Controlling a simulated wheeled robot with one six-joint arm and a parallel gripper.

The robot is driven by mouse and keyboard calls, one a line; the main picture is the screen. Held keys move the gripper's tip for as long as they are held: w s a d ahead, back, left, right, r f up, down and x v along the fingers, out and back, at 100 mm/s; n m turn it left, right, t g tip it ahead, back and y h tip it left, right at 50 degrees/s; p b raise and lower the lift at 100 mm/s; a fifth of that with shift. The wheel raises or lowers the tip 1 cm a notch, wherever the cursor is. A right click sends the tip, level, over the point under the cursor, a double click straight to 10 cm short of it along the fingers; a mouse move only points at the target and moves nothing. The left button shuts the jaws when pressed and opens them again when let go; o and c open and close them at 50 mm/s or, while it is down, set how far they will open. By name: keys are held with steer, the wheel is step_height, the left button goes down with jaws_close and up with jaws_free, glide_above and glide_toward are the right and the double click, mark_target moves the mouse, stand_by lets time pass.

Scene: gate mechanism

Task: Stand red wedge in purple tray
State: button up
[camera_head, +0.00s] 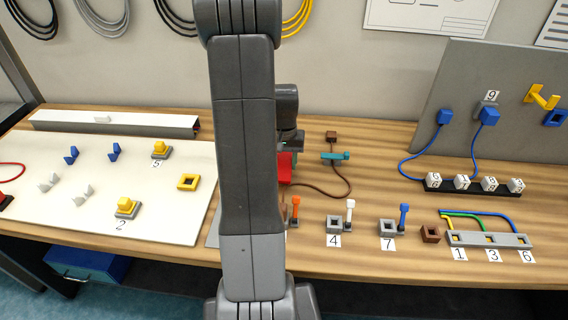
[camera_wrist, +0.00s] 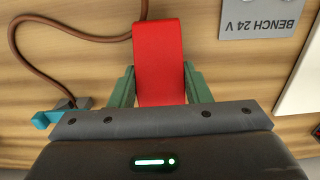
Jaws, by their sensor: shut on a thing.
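The red wedge (camera_wrist: 160,55) shows in the wrist view as a broad red block between the two greenish fingers of my gripper (camera_wrist: 160,88). My gripper is shut on it, with a finger against each side. In the head view, part of the red wedge (camera_head: 285,168) shows just right of my arm, which hides the rest of it and most of my gripper. I cannot tell whether the wedge touches the table. I see no purple tray in either view.
A brown cable (camera_wrist: 70,30) with a teal clip (camera_wrist: 45,118) lies left of the wedge in the wrist view. A "BENCH 24 V" plate (camera_wrist: 262,20) is at upper right. In the head view, switches (camera_head: 388,226) line the front edge, and a white board (camera_head: 100,215) lies left.

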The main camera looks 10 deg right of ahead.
steer(key=shift+f, duration=0.85)
steer(key=shift+c, duration=0.5)
steer(key=o, duration=1.2)
steer(key=shift+f, duration=0.1)
steer(key=shift+c, duration=0.2)
